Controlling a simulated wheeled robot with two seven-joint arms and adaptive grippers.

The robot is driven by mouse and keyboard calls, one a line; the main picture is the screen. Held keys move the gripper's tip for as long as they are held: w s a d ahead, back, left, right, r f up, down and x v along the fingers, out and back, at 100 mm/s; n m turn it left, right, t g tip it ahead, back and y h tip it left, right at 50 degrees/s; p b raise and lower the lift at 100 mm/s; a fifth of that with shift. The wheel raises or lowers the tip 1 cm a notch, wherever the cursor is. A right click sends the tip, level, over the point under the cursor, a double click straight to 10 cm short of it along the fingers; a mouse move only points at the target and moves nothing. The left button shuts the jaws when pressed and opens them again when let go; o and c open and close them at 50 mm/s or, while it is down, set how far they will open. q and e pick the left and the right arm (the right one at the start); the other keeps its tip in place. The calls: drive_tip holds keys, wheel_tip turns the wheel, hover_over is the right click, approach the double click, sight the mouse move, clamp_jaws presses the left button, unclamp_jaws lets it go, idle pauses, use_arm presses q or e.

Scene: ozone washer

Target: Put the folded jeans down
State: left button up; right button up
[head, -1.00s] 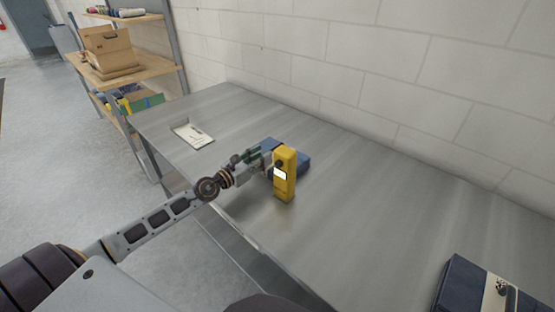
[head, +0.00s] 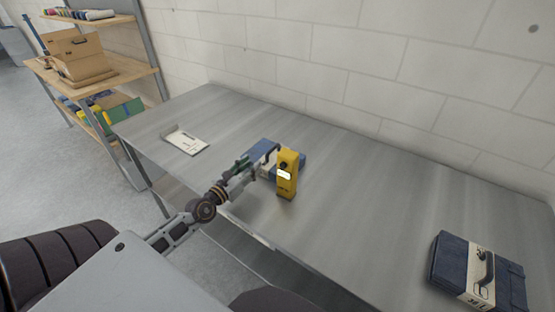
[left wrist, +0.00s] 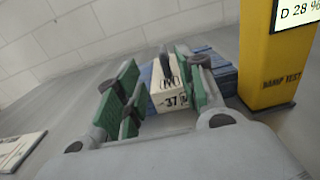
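The folded blue jeans (head: 264,147) lie on the grey metal table, partly hidden behind the yellow damp tester (head: 287,176). In the left wrist view the jeans (left wrist: 222,72) have a pale band (left wrist: 168,97) marked 37 and a dark handle. My left gripper (head: 250,165) is at the near-left side of the jeans. In the left wrist view its green-padded fingers (left wrist: 158,75) are spread, with the band and handle showing between them and visible gaps beside the handle. My right gripper is not in view.
A second, darker folded pair with a pale band (head: 507,283) lies at the table's right. A white clipboard (head: 185,139) lies at the left end. The yellow tester stands close to my left gripper. The table (head: 385,210) is clear between tester and dark pair.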

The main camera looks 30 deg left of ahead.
sight(265, 163)
use_arm(q)
drive_tip(key=shift+w, duration=0.85)
drive_tip(key=shift+w+d+p, duration=0.1)
drive_tip(key=shift+w+p, duration=0.45)
drive_tip(key=shift+w, duration=1.3)
drive_tip(key=shift+w+d+f+p, duration=0.1)
drive_tip(key=shift+w+p, duration=0.1)
drive_tip(key=shift+w, duration=0.6)
drive_tip(key=shift+w+d+p, duration=0.1)
drive_tip(key=shift+w+p, duration=0.05)
drive_tip(key=shift+w, duration=0.65)
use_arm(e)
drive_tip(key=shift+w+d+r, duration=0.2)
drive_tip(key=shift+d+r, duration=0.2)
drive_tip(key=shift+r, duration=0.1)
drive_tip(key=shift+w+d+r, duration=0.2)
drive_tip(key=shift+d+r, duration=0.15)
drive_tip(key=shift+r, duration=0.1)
use_arm(q)
drive_tip(key=shift+w, duration=0.15)
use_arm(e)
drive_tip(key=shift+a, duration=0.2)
